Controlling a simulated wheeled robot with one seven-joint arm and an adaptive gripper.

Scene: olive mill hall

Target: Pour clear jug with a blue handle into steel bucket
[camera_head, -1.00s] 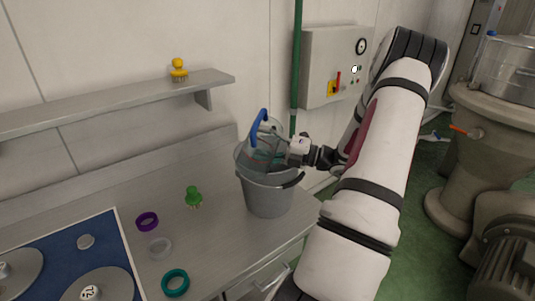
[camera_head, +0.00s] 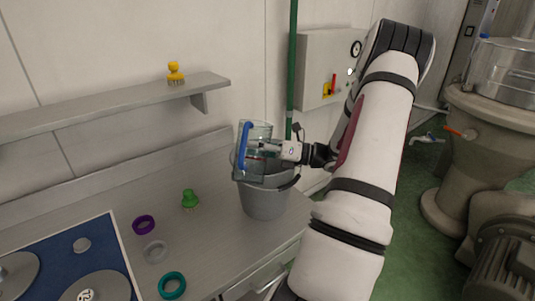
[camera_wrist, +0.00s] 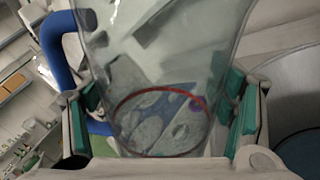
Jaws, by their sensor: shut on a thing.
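The clear jug (camera_head: 258,160) with a blue handle (camera_head: 243,146) is over the mouth of the grey steel bucket (camera_head: 265,201) and stands nearly upright in the head view. My gripper (camera_head: 268,150) is shut on the jug's body from the right. In the wrist view the clear jug (camera_wrist: 165,60) is between the green finger pads of my gripper (camera_wrist: 165,105), with its blue handle (camera_wrist: 55,45) at the left. A red ring shows around the jug's lower part. I cannot make out liquid in the jug, and the bucket's inside is hidden.
The bucket stands near the right end of the steel counter (camera_head: 200,240). A green brush (camera_head: 190,199), a purple ring (camera_head: 143,225), a clear ring (camera_head: 155,252) and a teal ring (camera_head: 172,286) lie left of it. A wall shelf (camera_head: 120,102) is behind.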

